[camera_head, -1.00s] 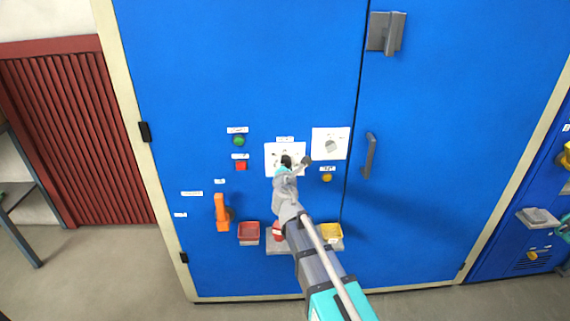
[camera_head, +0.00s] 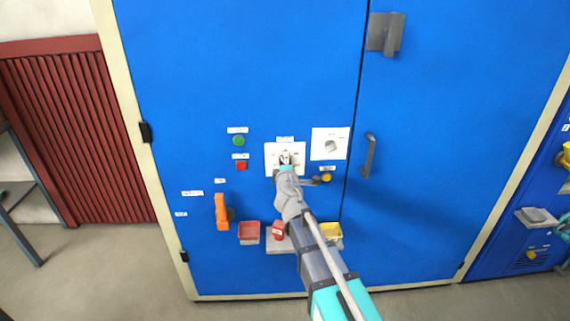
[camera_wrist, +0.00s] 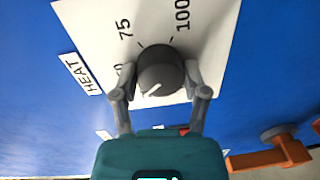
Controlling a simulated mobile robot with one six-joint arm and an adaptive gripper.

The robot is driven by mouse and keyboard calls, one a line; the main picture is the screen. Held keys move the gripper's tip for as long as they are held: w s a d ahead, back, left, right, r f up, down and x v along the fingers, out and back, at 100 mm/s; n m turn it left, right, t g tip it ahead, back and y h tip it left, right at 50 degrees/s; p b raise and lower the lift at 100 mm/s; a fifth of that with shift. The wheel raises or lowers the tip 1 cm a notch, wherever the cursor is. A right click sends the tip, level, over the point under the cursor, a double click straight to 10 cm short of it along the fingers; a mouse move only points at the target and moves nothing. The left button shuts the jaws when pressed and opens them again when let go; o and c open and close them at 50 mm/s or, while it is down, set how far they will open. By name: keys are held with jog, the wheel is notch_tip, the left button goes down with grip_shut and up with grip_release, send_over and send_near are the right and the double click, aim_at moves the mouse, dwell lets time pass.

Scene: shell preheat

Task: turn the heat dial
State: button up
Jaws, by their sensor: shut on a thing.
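The heat dial (camera_wrist: 162,70) is a round dark grey knob on a white scale plate (camera_wrist: 95,22) labelled HEAT. In the wrist view its white pointer mark aims to the lower left. The numbers 75 and 100 are readable on the plate; another number is partly hidden by a finger. My gripper (camera_wrist: 163,78) is shut on the dial, one finger on each side. In the head view my gripper (camera_head: 286,165) covers most of the dial on its white plate (camera_head: 271,148).
A second dial (camera_head: 331,146) on a white plate is to the right. Green (camera_head: 239,140) and red (camera_head: 241,166) buttons and an orange handle (camera_head: 221,212) are to the left. Small bins stand below.

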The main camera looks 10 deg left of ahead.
jog(key=m, duration=0.6)
jog(key=shift+m+y, duration=0.3)
jog(key=shift+y, duration=0.1)
dwell(0.3)
jog(key=o, duration=1.2)
jog(key=shift+c, duration=0.2)
